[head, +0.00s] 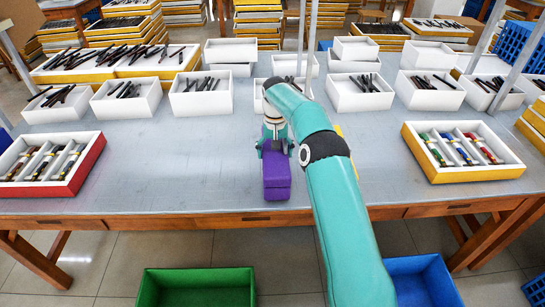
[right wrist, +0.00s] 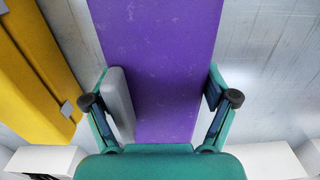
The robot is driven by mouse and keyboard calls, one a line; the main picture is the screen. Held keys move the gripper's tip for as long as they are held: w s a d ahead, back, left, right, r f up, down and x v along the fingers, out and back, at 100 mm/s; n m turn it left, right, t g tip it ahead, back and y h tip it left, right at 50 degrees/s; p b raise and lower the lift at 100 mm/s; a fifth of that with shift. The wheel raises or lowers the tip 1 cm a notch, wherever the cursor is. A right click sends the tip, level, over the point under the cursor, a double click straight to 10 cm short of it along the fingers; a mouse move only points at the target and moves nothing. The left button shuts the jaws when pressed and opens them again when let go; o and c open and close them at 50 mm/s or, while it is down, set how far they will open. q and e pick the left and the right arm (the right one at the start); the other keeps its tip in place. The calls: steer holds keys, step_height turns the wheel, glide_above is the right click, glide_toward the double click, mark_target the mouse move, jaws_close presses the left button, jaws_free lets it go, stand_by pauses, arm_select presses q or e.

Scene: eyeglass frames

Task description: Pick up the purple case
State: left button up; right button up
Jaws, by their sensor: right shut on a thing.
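The purple case (head: 277,180) is a long box on the table, in front of the white boxes, at the middle of the head view. It fills the middle of the right wrist view (right wrist: 160,60). My right gripper (head: 275,148) is over the case from above, with a finger on each side of it. In the right wrist view the gripper (right wrist: 165,92) is shut on the case across its width. I cannot tell whether the case is resting on the table or slightly raised. My left gripper is not in view.
A yellow case (right wrist: 35,70) lies close beside the purple one. White boxes of dark eyeglass frames (head: 201,95) stand behind. Trays with eyeglasses sit left (head: 85,165) and right (head: 440,172). Green (head: 195,285) and blue (head: 425,280) bins stand before the table. The table's left middle is clear.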

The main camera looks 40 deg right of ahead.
step_height(320, 180, up, 8)
steer(key=shift+f+p, duration=0.1)
steer(key=shift+p, duration=0.75)
step_height(320, 180, up, 11)
steer(key=p, duration=0.8)
steer(key=shift+s, duration=0.15)
steer(key=shift+a, duration=0.1)
